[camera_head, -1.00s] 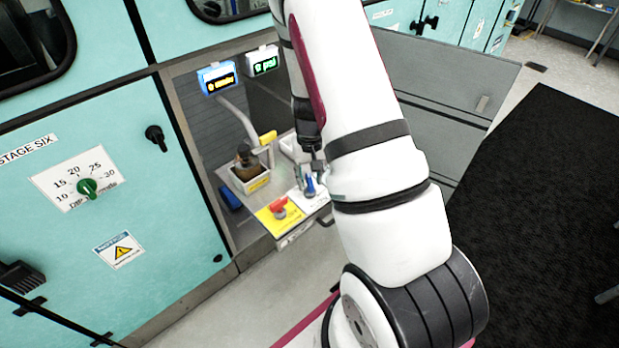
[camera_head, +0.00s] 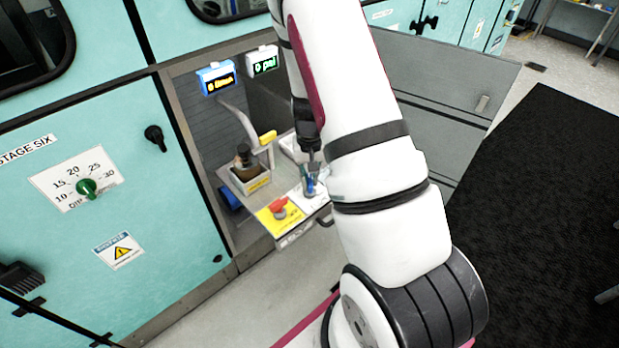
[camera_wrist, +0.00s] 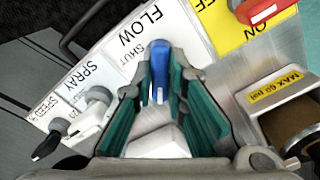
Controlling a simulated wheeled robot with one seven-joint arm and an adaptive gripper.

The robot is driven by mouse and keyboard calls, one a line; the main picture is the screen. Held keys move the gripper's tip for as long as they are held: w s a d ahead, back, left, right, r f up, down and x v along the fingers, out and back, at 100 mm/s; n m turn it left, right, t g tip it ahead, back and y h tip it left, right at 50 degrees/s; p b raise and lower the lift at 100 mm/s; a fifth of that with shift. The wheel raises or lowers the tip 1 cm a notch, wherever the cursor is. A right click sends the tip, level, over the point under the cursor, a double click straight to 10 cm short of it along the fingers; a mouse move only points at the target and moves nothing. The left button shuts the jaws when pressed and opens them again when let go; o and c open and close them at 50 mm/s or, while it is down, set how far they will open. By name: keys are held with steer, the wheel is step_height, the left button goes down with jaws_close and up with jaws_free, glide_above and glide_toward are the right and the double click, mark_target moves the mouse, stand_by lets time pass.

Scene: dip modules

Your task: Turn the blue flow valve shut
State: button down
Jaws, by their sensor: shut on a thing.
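The blue flow valve (camera_wrist: 160,68) stands on the panel beside the white FLOW label (camera_wrist: 143,33), which has SHUT printed under it. In the wrist view my gripper (camera_wrist: 160,85) has its teal-lined fingers on either side of the blue handle and is shut on it. In the head view the blue valve (camera_head: 310,186) shows at the drawer's right side, with my gripper (camera_head: 312,172) down over it. The arm hides part of the panel behind it.
A red knob (camera_head: 279,208) sits on a yellow plate left of the valve. A brown bottle (camera_head: 245,164) stands in a holder behind. The wrist view shows a SPRAY valve (camera_wrist: 97,108) and a black-handled valve (camera_wrist: 47,146). Two small displays (camera_head: 216,77) hang above.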

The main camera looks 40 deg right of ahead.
mark_target(310, 180)
steer(key=m, duration=0.6)
steer(key=shift+b, duration=0.3)
steer(key=m, duration=0.4)
steer(key=shift+m, duration=0.3)
steer(key=c, duration=1.6)
jaws_free()
steer(key=shift+r, duration=0.1)
step_height(310, 180, up, 12)
